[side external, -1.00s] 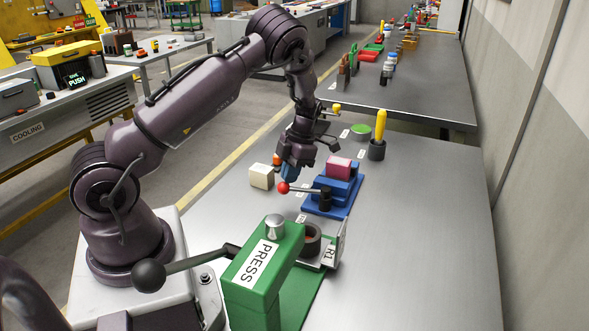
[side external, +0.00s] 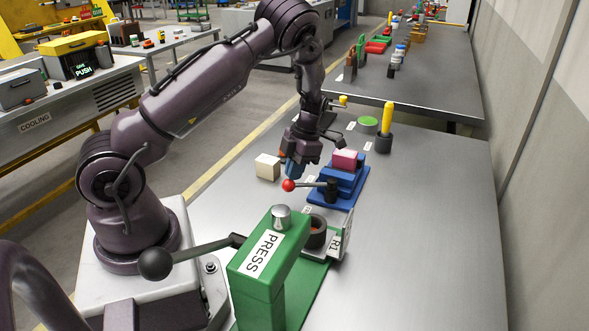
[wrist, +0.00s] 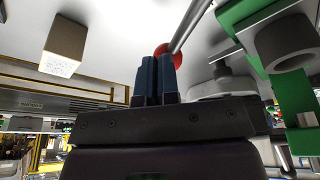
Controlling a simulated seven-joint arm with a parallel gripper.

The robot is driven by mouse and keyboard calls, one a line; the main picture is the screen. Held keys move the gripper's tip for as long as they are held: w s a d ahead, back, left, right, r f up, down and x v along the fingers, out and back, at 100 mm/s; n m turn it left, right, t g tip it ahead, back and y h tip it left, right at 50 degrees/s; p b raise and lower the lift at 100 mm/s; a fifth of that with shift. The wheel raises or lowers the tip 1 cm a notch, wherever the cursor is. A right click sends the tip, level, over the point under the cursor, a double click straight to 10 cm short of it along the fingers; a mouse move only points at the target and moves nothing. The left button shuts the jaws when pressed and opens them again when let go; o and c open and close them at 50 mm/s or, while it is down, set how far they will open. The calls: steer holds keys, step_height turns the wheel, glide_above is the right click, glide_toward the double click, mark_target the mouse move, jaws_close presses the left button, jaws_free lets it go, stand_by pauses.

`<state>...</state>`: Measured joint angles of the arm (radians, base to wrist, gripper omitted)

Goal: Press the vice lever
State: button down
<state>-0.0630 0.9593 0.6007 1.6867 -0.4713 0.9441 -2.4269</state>
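The blue vice (side external: 338,192) stands on the bench with a pink block (side external: 345,160) in its jaws.
A cream block (side external: 268,167) lies left of my gripper. The green press (side external: 268,262) with its black-knobbed lever (side external: 155,264) stands in front. A dark ring-shaped part (side external: 317,232) sits beside it. A yellow-handled tool (side external: 387,120) stands in a dark holder behind. The bench's right side is clear.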

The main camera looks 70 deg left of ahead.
steer(key=shift+s+f, duration=0.15)
steer(key=shift+s, duration=0.2)
stand_by(0.6)
steer(key=a+v, duration=0.1)
steer(key=v, duration=0.9)
steer(key=shift+s+a, duration=0.2)
steer(key=shift+a, duration=0.25)
